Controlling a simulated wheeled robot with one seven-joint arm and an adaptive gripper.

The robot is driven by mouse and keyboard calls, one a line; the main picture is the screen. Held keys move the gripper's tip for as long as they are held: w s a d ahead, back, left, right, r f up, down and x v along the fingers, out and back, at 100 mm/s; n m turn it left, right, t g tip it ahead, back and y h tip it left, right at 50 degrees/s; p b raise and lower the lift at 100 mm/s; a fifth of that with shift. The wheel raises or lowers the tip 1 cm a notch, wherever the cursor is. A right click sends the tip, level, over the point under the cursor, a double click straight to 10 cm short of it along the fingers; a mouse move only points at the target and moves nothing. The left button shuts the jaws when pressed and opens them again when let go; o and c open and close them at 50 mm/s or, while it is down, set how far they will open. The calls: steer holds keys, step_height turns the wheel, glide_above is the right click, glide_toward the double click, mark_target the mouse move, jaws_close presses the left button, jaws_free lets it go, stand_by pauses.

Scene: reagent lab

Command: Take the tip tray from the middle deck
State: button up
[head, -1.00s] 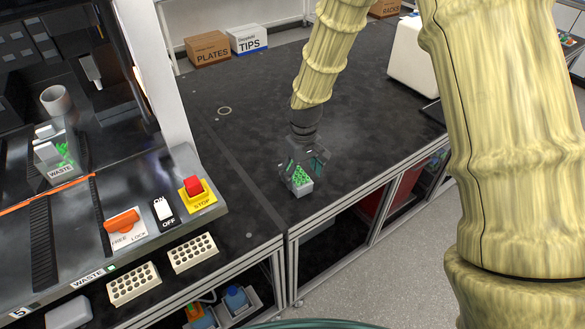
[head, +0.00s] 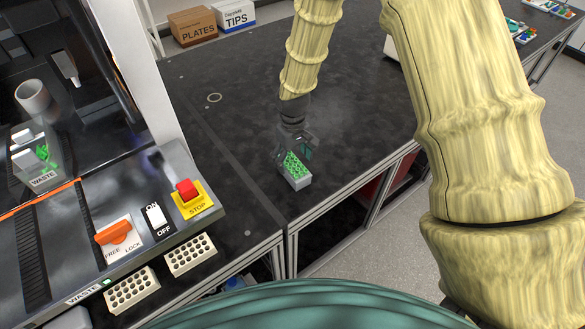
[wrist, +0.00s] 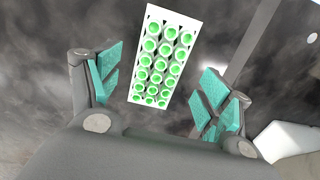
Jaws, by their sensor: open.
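The tip tray (head: 297,182) is a small pale box with rows of green tips in its top. It stands on the black bench top near the front edge. My gripper (head: 295,149) is open just above and behind it, pointing down. In the wrist view, the tray (wrist: 163,58) shows from above, tilted, its rows of green rings clear. It lies ahead of the gap between the teal finger pads of my gripper (wrist: 162,88), apart from both pads. Nothing is held.
A machine with a red stop button (head: 187,190) and an orange lever (head: 113,233) stands at left. Two white racks with holes (head: 190,255) lie along its front. PLATES (head: 192,27) and TIPS (head: 234,18) boxes stand behind. Bench around the tray is clear.

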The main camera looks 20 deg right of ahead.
mark_target(293, 166)
steer(key=shift+s+f+p, duration=0.1)
steer(key=shift+f+p, duration=0.15)
steer(key=shift+p, duration=0.05)
steer(key=shift+w+f+p, duration=0.2)
steer(key=shift+f+p, duration=0.55)
steer(key=shift+f, duration=0.35)
steer(key=shift+f+p, duration=0.4)
steer(key=shift+f, duration=0.9)
steer(key=c, duration=1.2)
